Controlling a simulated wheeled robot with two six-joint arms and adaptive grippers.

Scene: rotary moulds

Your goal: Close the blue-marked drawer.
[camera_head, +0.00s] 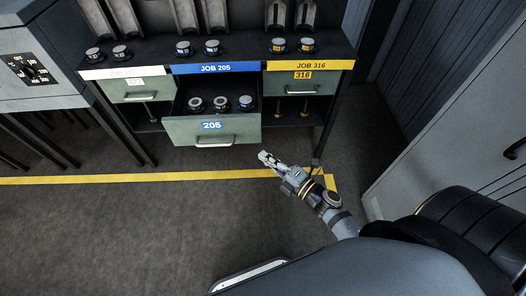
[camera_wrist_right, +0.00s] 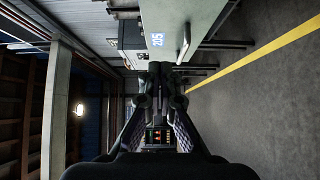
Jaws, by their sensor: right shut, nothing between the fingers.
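The blue-marked drawer (camera_head: 178,132) under the blue JOB 205 strip (camera_head: 215,68) stands pulled out, with several round dark parts (camera_head: 220,103) inside. Its green front carries a blue 205 label (camera_head: 212,125) and a bar handle (camera_head: 215,142). My right gripper (camera_head: 264,156) is shut and empty, just in front of and below the drawer front's right end. In the right wrist view the gripper (camera_wrist_right: 161,75) points at the drawer front (camera_wrist_right: 185,20) with its 205 label (camera_wrist_right: 157,40). Whether the fingers touch the front, I cannot tell. My left gripper is not in view.
A white-marked drawer (camera_head: 125,90) at the left and a yellow-marked 316 drawer (camera_head: 300,83) at the right look closed. More round parts (camera_head: 212,46) stand on the bench top. A grey cabinet (camera_head: 450,140) stands at the right. The floor before the bench is clear, crossed by a yellow line (camera_head: 120,178).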

